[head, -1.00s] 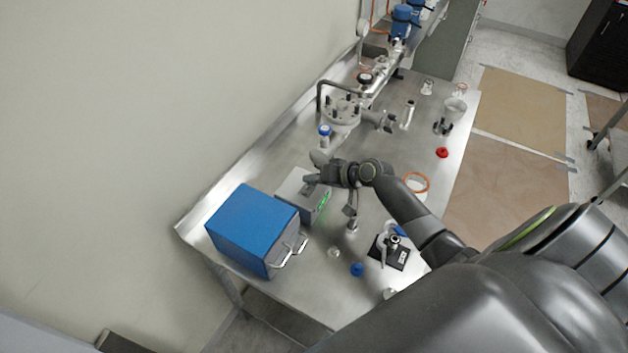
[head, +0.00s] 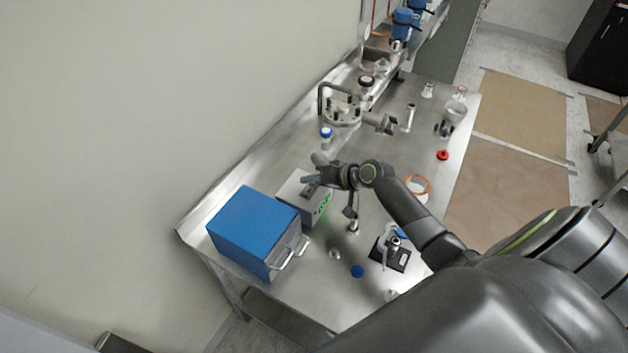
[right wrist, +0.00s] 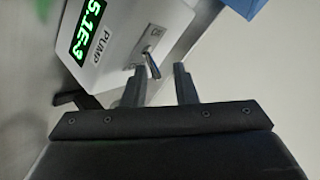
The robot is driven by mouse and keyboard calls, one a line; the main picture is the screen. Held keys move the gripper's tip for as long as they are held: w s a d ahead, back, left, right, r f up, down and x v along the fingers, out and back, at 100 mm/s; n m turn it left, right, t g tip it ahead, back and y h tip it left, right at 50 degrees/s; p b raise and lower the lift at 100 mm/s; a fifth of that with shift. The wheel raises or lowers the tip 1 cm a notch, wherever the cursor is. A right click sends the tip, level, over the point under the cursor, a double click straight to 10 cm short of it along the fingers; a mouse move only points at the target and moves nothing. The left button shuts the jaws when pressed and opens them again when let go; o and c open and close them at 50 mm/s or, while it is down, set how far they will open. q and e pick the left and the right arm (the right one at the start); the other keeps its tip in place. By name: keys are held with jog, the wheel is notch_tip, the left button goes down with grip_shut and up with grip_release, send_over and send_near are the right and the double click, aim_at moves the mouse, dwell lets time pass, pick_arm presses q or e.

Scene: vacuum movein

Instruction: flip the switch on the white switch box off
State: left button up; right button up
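The white switch box (head: 289,188) stands on the metal table beside the blue box. In the right wrist view its white face (right wrist: 120,55) carries a green readout, the word PUMP and a small metal toggle switch (right wrist: 152,64). My right gripper (head: 308,181) is at the box in the head view. In the right wrist view its two fingers (right wrist: 160,68) are apart with nothing held between them. The switch lever is close to the left fingertip; I cannot tell whether they touch. My left gripper is out of view.
A blue box (head: 252,228) with metal handles stands just left of the switch box. A metal flanged vessel (head: 342,112) and a blue-capped bottle (head: 326,132) stand farther back.

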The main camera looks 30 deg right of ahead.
jog(key=shift+s+d+f, duration=0.15)
jog(key=shift+f, duration=0.05)
